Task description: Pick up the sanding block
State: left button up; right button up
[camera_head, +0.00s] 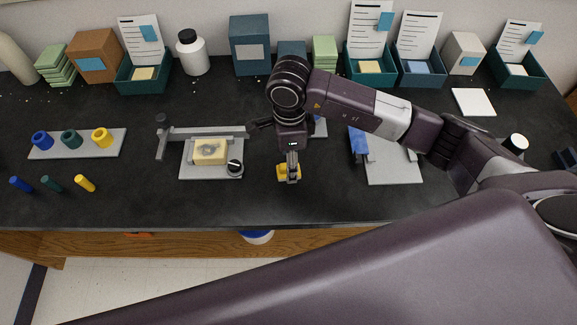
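A small yellow block (282,172), which looks like the sanding block, is near the front middle of the dark bench. My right gripper (292,176) points down right at it, its fingers overlapping the block in the picture. The fingers and wrist hide part of the block. I cannot tell whether the fingers are closed on it or whether it is lifted. My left gripper is not in view.
A grey fixture (188,171) with a pale yellow piece and black knob stands left of the gripper. A grey plate (393,171) with a blue part lies to the right. A ring rack (75,144) and several pegs are at far left. Boxes line the back.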

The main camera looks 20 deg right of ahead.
jog(key=shift+w+f+p, duration=0.1)
jog(key=shift+f+p, duration=0.2)
jog(key=shift+f, duration=1.4)
jog(key=shift+c, duration=0.2)
jog(key=c, duration=1.3)
